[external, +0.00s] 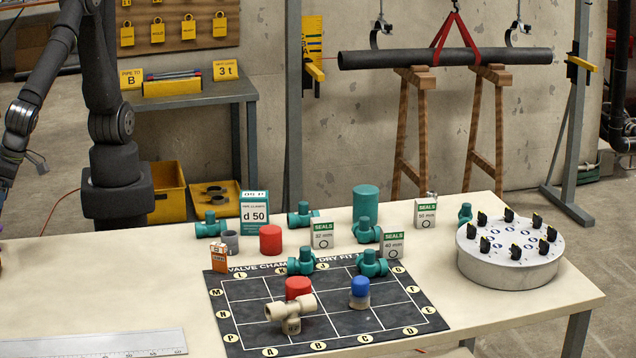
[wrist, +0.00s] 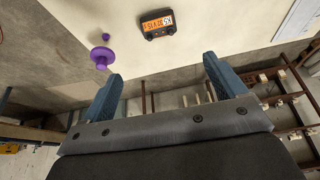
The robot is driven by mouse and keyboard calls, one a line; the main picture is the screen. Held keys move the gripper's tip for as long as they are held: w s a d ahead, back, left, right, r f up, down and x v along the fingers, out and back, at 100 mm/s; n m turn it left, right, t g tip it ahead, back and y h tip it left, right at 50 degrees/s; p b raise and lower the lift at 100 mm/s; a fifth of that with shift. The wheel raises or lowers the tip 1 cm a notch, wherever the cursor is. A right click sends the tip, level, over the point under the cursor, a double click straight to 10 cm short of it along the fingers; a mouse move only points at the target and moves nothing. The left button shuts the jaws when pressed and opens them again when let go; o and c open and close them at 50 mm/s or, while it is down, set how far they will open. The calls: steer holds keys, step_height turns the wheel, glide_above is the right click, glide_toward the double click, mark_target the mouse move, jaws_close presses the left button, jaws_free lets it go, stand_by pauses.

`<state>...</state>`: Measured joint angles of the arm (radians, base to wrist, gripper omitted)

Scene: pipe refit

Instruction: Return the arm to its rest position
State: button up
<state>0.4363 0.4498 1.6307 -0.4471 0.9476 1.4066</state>
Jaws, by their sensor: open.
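My arm stands at the left of the external view, folded over the left end of the table (external: 110,300), with its end cut off by the left edge. In the wrist view my gripper (wrist: 160,90) shows two blue fingers spread wide apart with nothing between them. Beyond the fingers lie a pale tabletop (wrist: 220,25), a purple knobbed piece (wrist: 102,57) and a small dark device with an orange display (wrist: 158,24). The fingers touch none of these.
A black grid mat (external: 235,335) carries a beige tee fitting (external: 290,312), a red cap (external: 298,288) and a blue-capped piece (external: 360,291). Teal valves and seal boxes (external: 322,235) stand behind it. A round grey dial stand (external: 510,270) is at right. A ruler (external: 100,345) lies front left.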

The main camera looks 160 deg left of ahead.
steer(key=x, duration=1.6)
steer(key=shift+s+d+f, duration=0.1)
steer(key=shift+d+f, duration=0.1)
steer(key=shift+f, duration=0.1)
steer(key=shift+o, duration=1.2)
steer(key=shift+r, duration=0.15)
